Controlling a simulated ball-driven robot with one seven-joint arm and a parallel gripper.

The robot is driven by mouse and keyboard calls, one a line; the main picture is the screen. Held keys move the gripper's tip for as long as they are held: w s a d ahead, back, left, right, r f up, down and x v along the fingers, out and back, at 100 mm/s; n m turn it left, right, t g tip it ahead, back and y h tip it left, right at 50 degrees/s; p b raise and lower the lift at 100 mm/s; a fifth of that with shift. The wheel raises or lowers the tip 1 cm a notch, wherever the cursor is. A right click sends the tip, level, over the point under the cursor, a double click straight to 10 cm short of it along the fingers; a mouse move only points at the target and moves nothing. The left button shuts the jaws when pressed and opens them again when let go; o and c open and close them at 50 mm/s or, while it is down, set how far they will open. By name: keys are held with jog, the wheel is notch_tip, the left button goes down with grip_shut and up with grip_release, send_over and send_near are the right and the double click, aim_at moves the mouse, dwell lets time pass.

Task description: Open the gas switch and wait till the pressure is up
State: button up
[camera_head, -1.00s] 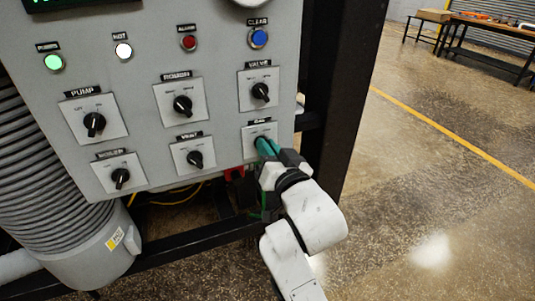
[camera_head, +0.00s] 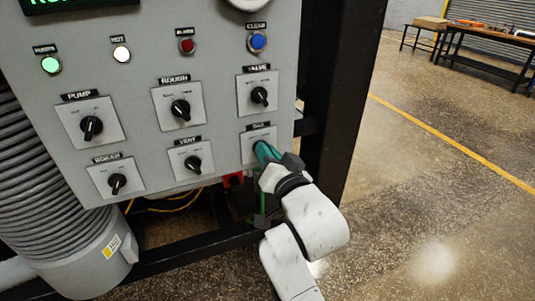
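The gas switch plate (camera_head: 255,138), labelled GAS, is at the lower right of the grey control panel. My gripper (camera_head: 262,149) is at this plate, with its green fingers against or just in front of it. The fingers cover the switch knob, so its position is hidden. I cannot tell whether the fingers are shut on the knob. A green lit display (camera_head: 80,3) is cut off at the top left edge, and its reading is not legible.
The panel also bears the pump (camera_head: 91,127), rough (camera_head: 180,110), valve (camera_head: 259,95), vent (camera_head: 193,161) and another lower-left switch (camera_head: 117,183). A black frame post (camera_head: 340,100) stands right of the panel. The floor further right is clear.

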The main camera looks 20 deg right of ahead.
jog(key=o, duration=0.4)
jog(key=shift+s, duration=0.1)
jog(key=s, duration=1)
jog(key=shift+s+b, duration=0.35)
jog(key=shift+b, duration=0.05)
jog(key=shift+f, duration=0.15)
jog(key=s+d+f+n+g+p, duration=0.1)
jog(key=s+d+f+g, duration=0.15)
jog(key=f, duration=0.35)
jog(key=s+d+f+n+g+h+p, duration=0.1)
jog(key=s+d+f+g, duration=0.1)
jog(key=s+f+g, duration=0.3)
jog(key=s+d+f+n+g+p, duration=0.1)
jog(key=s+d+f, duration=0.1)
jog(key=f, duration=0.5)
jog(key=s+f+n+g, duration=0.1)
jog(key=s+f+g, duration=0.1)
jog(key=s, duration=0.4)
jog(key=s+d+f+n+g, duration=0.1)
jog(key=s+f+g, duration=0.2)
jog(key=s+f, duration=0.1)
jog(key=s+f+g+p, duration=0.1)
jog(key=s+f+g, duration=0.2)
jog(key=s, duration=0.4)
jog(key=shift+s+d+f+n+g+y, duration=0.25)
jog(key=shift+s+f+n+y, duration=0.05)
jog(key=shift+s+n+y, duration=0.1)
jog(key=shift+w, duration=0.1)
